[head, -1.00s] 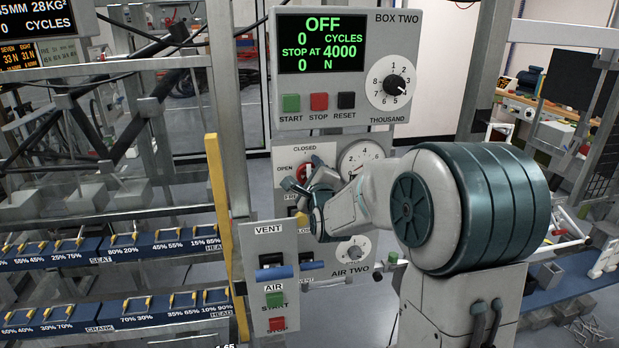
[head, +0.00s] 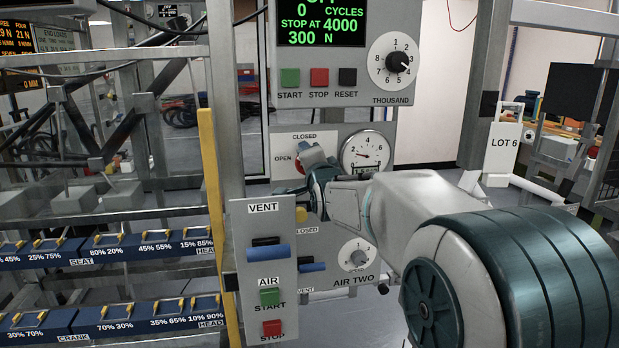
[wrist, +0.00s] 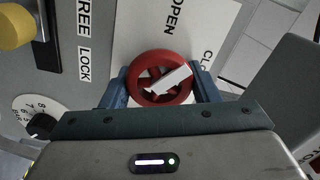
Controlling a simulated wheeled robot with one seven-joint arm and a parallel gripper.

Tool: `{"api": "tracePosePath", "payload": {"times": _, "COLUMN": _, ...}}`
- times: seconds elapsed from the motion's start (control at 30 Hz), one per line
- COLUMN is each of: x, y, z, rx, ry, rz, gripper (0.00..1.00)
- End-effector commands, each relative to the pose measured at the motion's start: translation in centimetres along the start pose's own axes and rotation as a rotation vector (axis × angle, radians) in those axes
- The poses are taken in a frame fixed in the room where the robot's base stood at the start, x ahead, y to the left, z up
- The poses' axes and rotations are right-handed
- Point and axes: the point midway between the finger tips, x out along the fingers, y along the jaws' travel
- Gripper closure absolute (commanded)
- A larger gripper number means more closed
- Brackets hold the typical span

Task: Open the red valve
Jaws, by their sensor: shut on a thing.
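The red valve (wrist: 134,80) is a round handwheel with a white bar across it, on a white plate marked OPEN and CLOSED. In the wrist view, the blue fingers of my gripper (wrist: 160,74) stand on either side of its rim and are shut on it. In the head view, my gripper (head: 312,158) is at the plate, below CLOSED and right of OPEN, and hides most of the valve. Only a little red shows there.
A pressure gauge (head: 367,154) sits just right of the valve. A yellow knob (wrist: 14,26) by FREE and LOCK is close by. The VENT and AIR panel (head: 262,270) stands in front to the lower left. The Box Two display (head: 318,24) above reads 300 N.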

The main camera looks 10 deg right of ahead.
Motion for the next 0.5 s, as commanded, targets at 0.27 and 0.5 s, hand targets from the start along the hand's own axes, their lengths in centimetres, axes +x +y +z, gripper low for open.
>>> {"api": "tracePosePath", "payload": {"times": 0.27, "x": 0.00, "y": 0.36, "z": 0.20, "rx": -0.259, "ry": 0.000, "rz": 0.000, "gripper": 0.68}}
{"api": "tracePosePath", "payload": {"times": 0.5, "x": 0.01, "y": 0.19, "z": 0.19, "rx": -0.450, "ry": 0.000, "rz": 0.001, "gripper": 0.68}}
